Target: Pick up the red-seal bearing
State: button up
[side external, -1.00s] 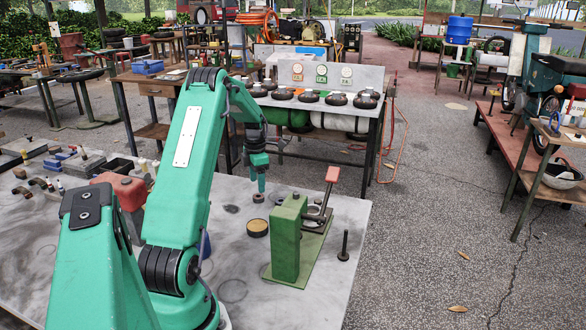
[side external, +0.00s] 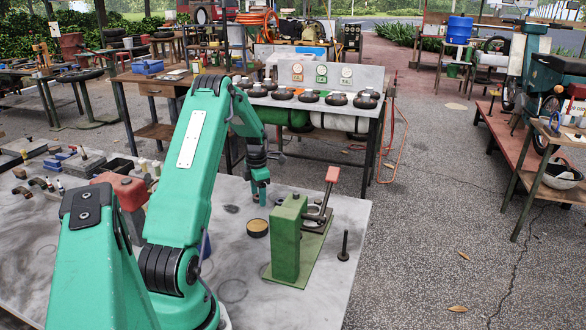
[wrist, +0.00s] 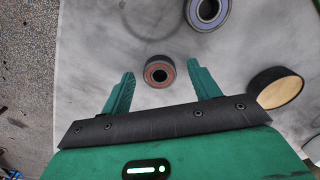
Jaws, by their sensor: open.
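The red-seal bearing (wrist: 159,72) is a small dark ring with a reddish face, lying flat on the grey worktop in the wrist view. My gripper (wrist: 162,74) is open, its two green fingers spread to the left and right of the bearing with gaps on both sides. In the side view my gripper (side external: 260,196) points down, low over the worktop, and hides the bearing's spot. I cannot tell exactly how high the fingertips are.
A larger bearing with a bluish seal (wrist: 208,9) lies beyond the fingers. A round dark tin with a tan top (wrist: 278,88) is near the right finger; it also shows in the side view (side external: 257,228). A green press (side external: 288,240) stands right of my gripper.

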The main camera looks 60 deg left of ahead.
jog(key=c, duration=1.1)
jog(key=shift+r, duration=0.2)
jog(key=shift+r, duration=0.6)
jog(key=r, duration=0.2)
jog(key=d+r, duration=0.1)
jog(key=shift+w+r, duration=0.1)
jog(key=shift+w, duration=0.15)
jog(key=w+d+r, duration=0.4)
jog(key=d+r, duration=0.2)
jog(key=d, duration=0.3)
jog(key=shift+d, duration=0.35)
jog(key=shift+r, duration=0.1)
jog(key=shift+o, duration=1.1)
jog(key=shift+c, duration=0.4)
